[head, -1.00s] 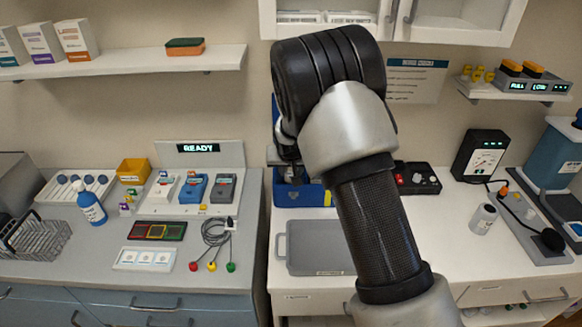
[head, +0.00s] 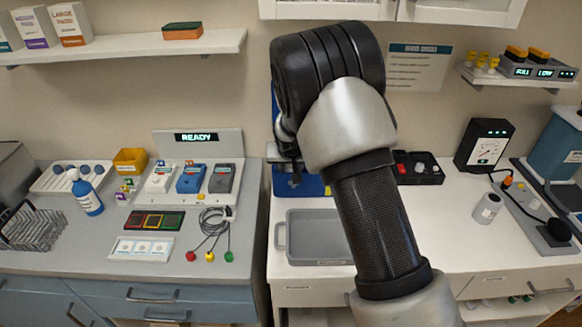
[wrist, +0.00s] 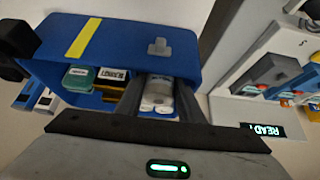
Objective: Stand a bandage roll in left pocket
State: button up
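A blue case (wrist: 120,42) with a yellow stripe fills the upper left of the wrist view. Its open inside holds a teal-topped item (wrist: 78,76), a white labelled item (wrist: 111,73) and yellow pieces. A white bandage roll (wrist: 158,92) sits between the two dark fingers of my gripper (wrist: 160,103), which appear to press on its sides. The roll is at the case's opening; whether it touches the case floor or a pocket wall is hidden. In the head view the blue case (head: 299,187) stands at the back of the counter, largely hidden by my arm and gripper (head: 291,172).
A grey tray (head: 283,250) lies in front of the case. A black box with knobs (head: 418,168) is right of my arm. The READY panel station (head: 197,137) stands on the left counter and also shows in the wrist view (wrist: 262,131). Cabinets (head: 445,10) hang above.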

jog(key=o, duration=0.4)
jog(key=v, duration=1.7)
jog(key=shift+s+r, duration=0.1)
jog(key=shift+r, duration=0.05)
